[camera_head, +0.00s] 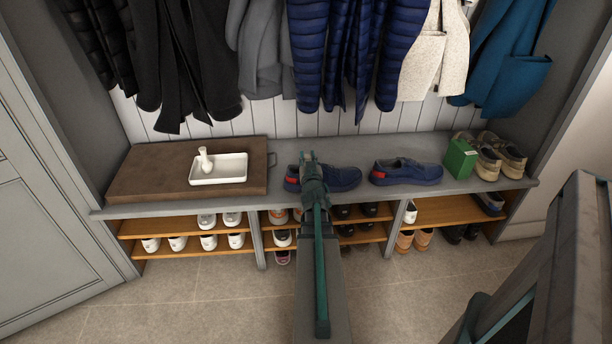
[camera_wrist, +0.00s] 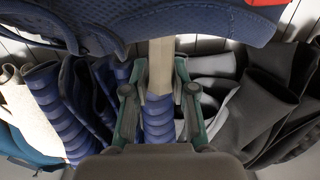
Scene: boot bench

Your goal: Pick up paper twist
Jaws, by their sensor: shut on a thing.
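A pale beige strip, the paper twist (camera_wrist: 161,66), stands between the two fingers of my gripper (camera_wrist: 157,88) in the wrist view. My gripper is shut on it. The twist's upper end in that view meets the edge of a blue shoe (camera_wrist: 205,22); I cannot tell whether it is still inside the shoe. In the head view my gripper (camera_head: 307,158) is over the left blue shoe (camera_head: 342,178) on the bench, hiding part of it. The paper twist cannot be made out in the head view.
A second blue shoe (camera_head: 405,172), a green box (camera_head: 460,159) and tan shoes (camera_head: 488,160) stand to the right on the bench (camera_head: 287,153). A white tray (camera_head: 219,179) holding a white object (camera_head: 205,160) sits on a brown board (camera_head: 150,172) at left. Coats hang behind.

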